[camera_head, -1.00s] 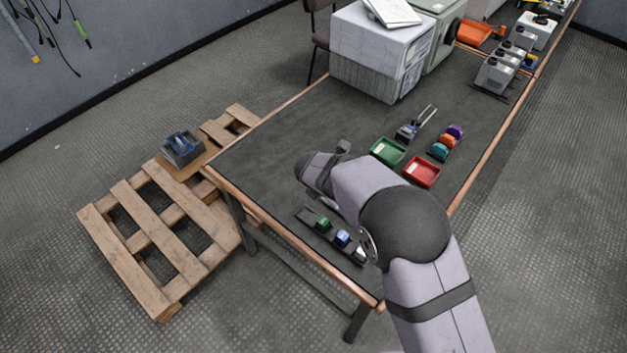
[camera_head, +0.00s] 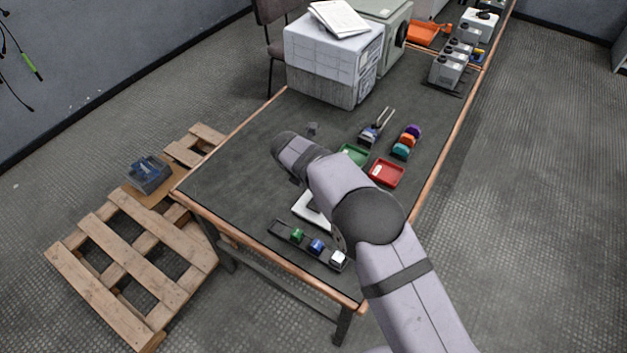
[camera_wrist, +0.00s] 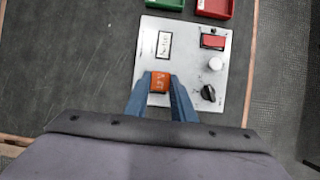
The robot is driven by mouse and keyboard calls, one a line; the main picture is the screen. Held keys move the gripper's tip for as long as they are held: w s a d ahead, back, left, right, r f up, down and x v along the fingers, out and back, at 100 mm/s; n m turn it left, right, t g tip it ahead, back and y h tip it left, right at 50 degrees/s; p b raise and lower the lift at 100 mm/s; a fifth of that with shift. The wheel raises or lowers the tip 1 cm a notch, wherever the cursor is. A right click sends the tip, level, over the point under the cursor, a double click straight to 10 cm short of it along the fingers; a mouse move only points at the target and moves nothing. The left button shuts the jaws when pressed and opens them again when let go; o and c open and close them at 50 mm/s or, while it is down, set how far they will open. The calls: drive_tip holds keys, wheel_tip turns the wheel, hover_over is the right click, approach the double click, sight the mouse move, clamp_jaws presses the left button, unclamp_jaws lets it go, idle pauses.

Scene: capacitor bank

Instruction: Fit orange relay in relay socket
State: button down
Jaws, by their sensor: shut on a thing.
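The orange relay (camera_wrist: 160,81) is gripped between the two blue fingertips of my gripper (camera_wrist: 160,85) in the wrist view. It appears over the left part of a pale control panel (camera_wrist: 203,85). Whether it touches the panel or hangs above it, I cannot tell. I cannot make out the relay socket; the relay and fingers cover that part of the panel. In the head view only a strip of the panel (camera_head: 307,211) shows beside my arm, and my fingers and the held relay are hidden.
The panel carries a red switch (camera_wrist: 213,41), a white knob (camera_wrist: 215,64) and a black knob (camera_wrist: 208,93). Green (camera_head: 353,155) and red (camera_head: 387,173) trays lie beyond it. A rail (camera_head: 284,234) with small coloured parts lies near the front edge. The table's left part is bare.

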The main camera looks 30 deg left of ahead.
wheel_tip(320, 180, down, 4)
drive_tip(key=b, duration=0.3)
drive_tip(key=shift+b, duration=0.3)
drive_tip(key=shift+f, duration=0.65)
drive_tip(key=shift+f+b, duration=0.5)
drive_tip(key=shift+f, duration=0.6)
idle(2.0)
drive_tip(key=c, duration=1.4)
unclamp_jaws()
drive_tip(key=shift+r, duration=0.1)
drive_tip(key=shift+r+p, duration=3.05)
drive_tip(key=shift+r, duration=0.9)
